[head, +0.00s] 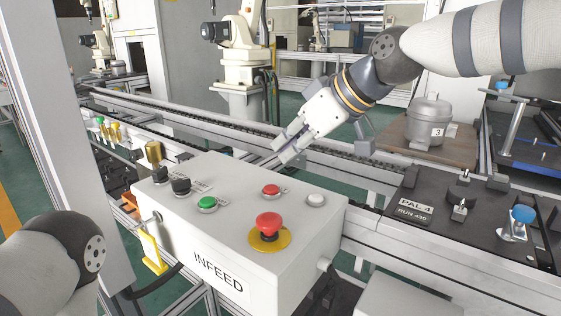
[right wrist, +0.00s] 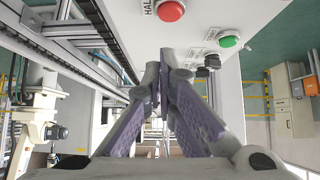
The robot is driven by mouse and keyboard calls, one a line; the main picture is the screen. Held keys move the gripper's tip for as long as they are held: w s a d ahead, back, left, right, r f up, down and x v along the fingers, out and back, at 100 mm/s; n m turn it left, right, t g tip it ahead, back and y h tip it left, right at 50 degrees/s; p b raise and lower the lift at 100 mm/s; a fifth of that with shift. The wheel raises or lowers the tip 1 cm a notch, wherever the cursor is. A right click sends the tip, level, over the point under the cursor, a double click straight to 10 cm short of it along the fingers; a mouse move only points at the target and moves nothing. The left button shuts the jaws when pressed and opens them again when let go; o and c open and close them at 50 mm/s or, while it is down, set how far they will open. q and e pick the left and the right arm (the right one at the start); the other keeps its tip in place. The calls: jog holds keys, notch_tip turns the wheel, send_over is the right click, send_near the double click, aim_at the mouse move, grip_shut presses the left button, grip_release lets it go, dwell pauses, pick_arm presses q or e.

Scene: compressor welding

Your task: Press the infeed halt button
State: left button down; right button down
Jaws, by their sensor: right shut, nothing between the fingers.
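The white control box with the INFEED label (head: 219,273) stands in the front middle of the head view. On its top is a small red button (head: 271,190), which also shows at the top edge of the right wrist view (right wrist: 171,10) beside a partly cut-off label starting "HAL". My right gripper (head: 281,160) is shut and empty, just beyond the box's far edge, behind the red button and apart from it. Its closed fingers (right wrist: 160,75) show in the right wrist view. My left gripper is not in view.
The box top also carries a large red mushroom button on a yellow base (head: 268,227), a green button (head: 207,203), a white button (head: 316,200) and black knobs (head: 180,185). A conveyor (head: 330,157) runs behind. A grey compressor (head: 428,120) stands at the right.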

jog(key=v, duration=0.7)
jog(key=shift+s+a, duration=0.2)
jog(key=shift+s, duration=0.15)
